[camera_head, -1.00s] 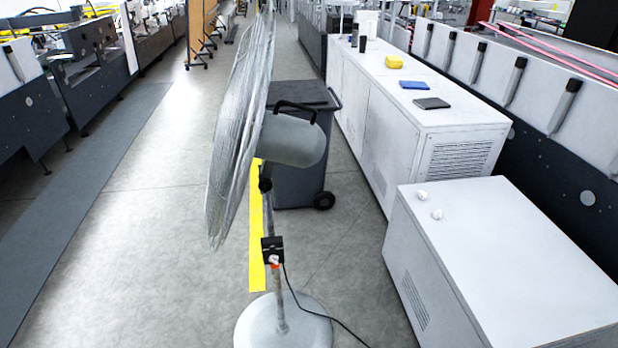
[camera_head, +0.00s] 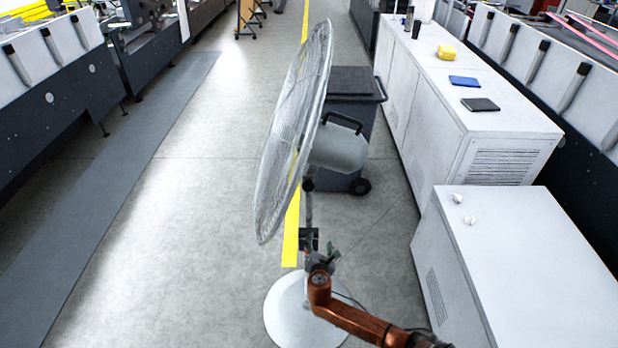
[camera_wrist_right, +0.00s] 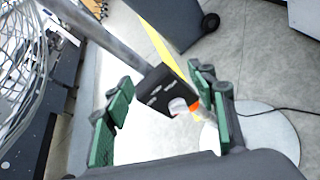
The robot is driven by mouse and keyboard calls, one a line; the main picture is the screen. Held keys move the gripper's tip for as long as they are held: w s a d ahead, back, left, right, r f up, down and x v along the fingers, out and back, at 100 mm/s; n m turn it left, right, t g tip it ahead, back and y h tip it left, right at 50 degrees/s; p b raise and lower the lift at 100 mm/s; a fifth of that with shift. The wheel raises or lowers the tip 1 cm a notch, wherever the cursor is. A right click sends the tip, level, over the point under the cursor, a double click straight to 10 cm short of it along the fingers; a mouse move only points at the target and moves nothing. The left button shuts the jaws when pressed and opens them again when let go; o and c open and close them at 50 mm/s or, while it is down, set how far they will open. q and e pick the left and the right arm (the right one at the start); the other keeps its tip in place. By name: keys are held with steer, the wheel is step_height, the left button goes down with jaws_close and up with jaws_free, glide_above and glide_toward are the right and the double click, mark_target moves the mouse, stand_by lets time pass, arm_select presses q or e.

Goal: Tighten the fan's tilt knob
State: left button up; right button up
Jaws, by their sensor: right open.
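The pedestal fan (camera_head: 298,130) stands on a round pale base (camera_head: 290,312), its caged head seen nearly edge-on. A small dark knob-like part (camera_head: 308,185) sits at the joint below its motor housing (camera_head: 338,148). Lower on the pole is a black box (camera_head: 308,238). In the right wrist view the black box (camera_wrist_right: 165,90) has a white round part (camera_wrist_right: 178,106) and an orange piece beside it. My right gripper (camera_head: 325,258) is open at the pole. Its green-padded fingers (camera_wrist_right: 160,85) lie either side of the box in the picture; contact is unclear. My left gripper is out of view.
A dark wheeled bin (camera_head: 350,110) stands behind the fan. White cabinets (camera_head: 430,110) line the right, with a nearer white cabinet (camera_head: 530,260) bearing two small white items. A cable (camera_wrist_right: 265,112) trails from the pole. The grey floor left of the fan is clear.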

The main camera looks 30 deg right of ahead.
step_height(320, 180, up, 16)
steer(key=w+a+f+n+t+h+p, duration=0.1)
steer(key=w+a+n+t+p, duration=0.1)
steer(key=a+n+t, duration=0.1)
steer(key=h, duration=0.1)
glide_toward(308, 189)
steer(key=x, duration=0.3)
steer(key=shift+n+t, duration=0.4)
steer(key=p+x, duration=0.2)
steer(key=x, duration=0.4)
steer(key=shift+d+f, duration=0.1)
steer(key=shift+d, duration=0.1)
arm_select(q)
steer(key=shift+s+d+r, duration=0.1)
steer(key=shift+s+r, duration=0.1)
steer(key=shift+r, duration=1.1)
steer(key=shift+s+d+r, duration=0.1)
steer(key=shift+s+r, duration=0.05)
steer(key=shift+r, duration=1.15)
arm_select(e)
steer(key=shift+w+d, duration=0.35)
steer(key=shift+w, duration=0.25)
steer(key=shift+c, duration=0.3)
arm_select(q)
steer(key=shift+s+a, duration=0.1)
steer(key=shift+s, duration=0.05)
arm_select(e)
steer(key=shift+f, duration=0.1)
steer(key=c, duration=1.1)
